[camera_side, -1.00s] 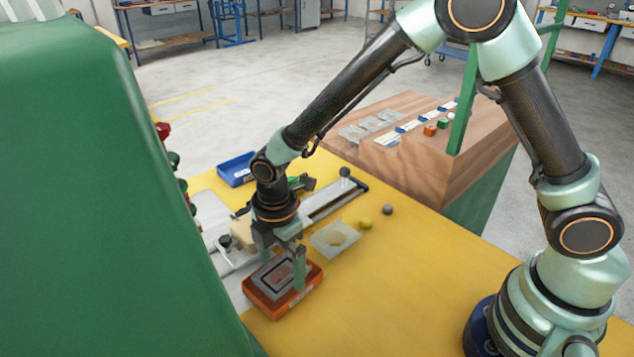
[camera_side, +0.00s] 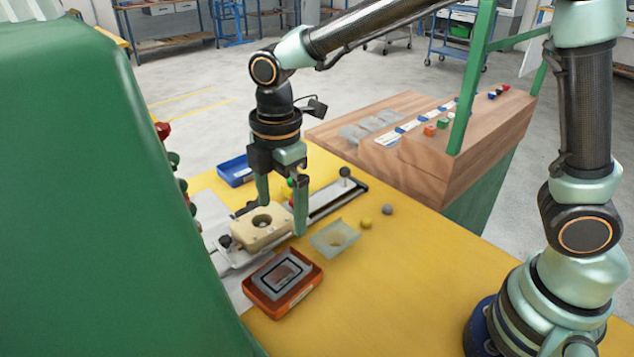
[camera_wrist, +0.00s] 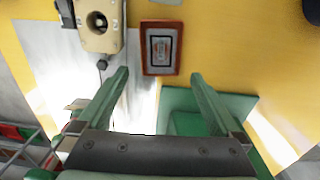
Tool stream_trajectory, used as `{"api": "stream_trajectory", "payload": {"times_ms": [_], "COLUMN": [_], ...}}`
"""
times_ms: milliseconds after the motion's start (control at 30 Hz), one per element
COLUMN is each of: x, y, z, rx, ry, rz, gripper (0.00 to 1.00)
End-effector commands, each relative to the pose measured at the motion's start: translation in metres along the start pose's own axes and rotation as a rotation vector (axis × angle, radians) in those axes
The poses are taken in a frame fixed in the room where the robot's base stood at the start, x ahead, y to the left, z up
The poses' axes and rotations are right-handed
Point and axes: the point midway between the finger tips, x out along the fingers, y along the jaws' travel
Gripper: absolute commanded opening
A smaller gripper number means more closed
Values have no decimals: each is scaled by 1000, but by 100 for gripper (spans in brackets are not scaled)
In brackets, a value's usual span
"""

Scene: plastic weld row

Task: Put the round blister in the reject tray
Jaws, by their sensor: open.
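The round blister (camera_side: 335,238) is a clear, square-edged piece with a round hollow. It lies on the yellow bench top, right of the beige fixture, in the side view. An orange tray (camera_side: 314,283) stands nearer the camera and holds a grey rectangular piece (camera_side: 283,278) with a dark frame; the tray also shows in the wrist view (camera_wrist: 146,66). A blue tray (camera_side: 232,180) with a partly readable white label stands farther back. My gripper (camera_side: 281,218) is open and empty above the bench by the beige fixture, left of the blister and not touching it.
The beige fixture (camera_side: 252,236) with a round hole sits on a metal slide, also in the wrist view (camera_wrist: 100,40). A yellow ball (camera_side: 366,223) and a grey ball (camera_side: 387,209) lie beyond the blister. The green machine (camera_side: 110,200) blocks the left side. The front right bench is clear.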

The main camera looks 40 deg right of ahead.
Motion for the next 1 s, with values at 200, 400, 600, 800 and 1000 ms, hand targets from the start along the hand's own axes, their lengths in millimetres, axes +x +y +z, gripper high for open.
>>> {"api": "stream_trajectory", "payload": {"times_ms": [200, 400, 600, 800, 1000], "x": [-46, -76, -87, -87, -87], "y": [-10, -36, -66, -83, -86], "z": [60, 118, 161, 181, 184], "rx": [425, 886, 1293, 1518, 1566], "ry": [65, 158, 268, 343, 359], "rz": [117, 231, 327, 376, 383], "gripper": [100, 100, 100, 100, 100]}}
